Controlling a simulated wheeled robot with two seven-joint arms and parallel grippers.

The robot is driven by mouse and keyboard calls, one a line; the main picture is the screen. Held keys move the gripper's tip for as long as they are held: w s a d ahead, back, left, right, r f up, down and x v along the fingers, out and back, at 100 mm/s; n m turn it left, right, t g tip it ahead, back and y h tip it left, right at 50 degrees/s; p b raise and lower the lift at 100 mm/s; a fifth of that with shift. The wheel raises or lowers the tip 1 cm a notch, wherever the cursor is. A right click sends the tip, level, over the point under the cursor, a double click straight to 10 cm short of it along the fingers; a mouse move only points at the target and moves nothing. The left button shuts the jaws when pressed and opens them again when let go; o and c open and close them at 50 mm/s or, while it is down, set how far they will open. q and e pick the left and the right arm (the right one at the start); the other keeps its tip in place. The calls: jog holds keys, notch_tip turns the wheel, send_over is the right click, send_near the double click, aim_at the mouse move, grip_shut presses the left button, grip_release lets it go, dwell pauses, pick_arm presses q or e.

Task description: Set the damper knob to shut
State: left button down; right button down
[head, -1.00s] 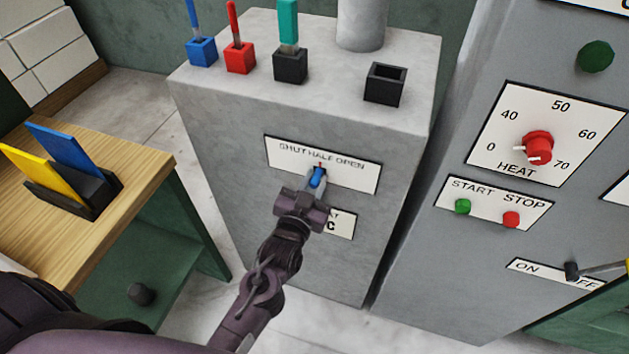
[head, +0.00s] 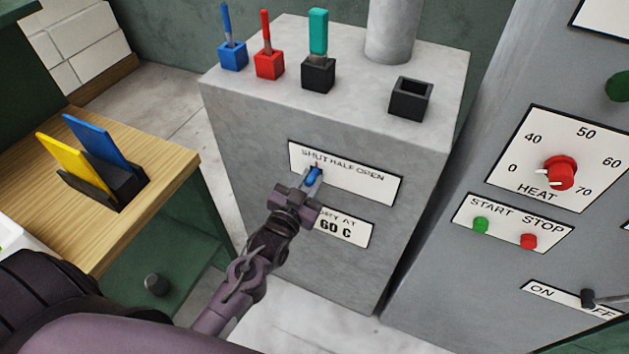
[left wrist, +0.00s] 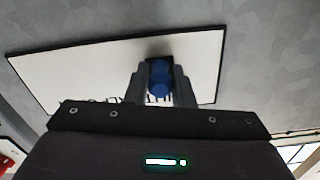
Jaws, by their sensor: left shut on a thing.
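The damper knob (head: 313,177) is small and blue. It sits on a white plate (head: 375,188) marked SHUT, HALF and OPEN on the front of the grey cabinet. A small red mark above the knob stands under the word SHUT, at the left part of the plate. My left gripper (head: 312,182) reaches in from below and is shut on the knob. In the left wrist view the knob (left wrist: 160,78) shows between the two grey fingers, in front of a dark slot. The lettering is mostly hidden there. My right gripper is not in view.
A grey panel with a red heat knob (head: 560,173) stands to the right. A wooden bench (head: 165,175) holding yellow and blue cards is at left. Several coloured holders stand on the cabinet top.

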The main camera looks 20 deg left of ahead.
pick_arm(q)
jog(key=c, duration=1.3)
grip_release()
jog(key=shift+a, duration=0.35)
jog(key=shift+o, duration=0.2)
jog(key=shift+d, duration=0.1)
jog(key=shift+s+f, duration=0.15)
jog(key=shift+s, duration=0.3)
jog(key=s+b, duration=0.1)
jog(key=s, duration=0.6)
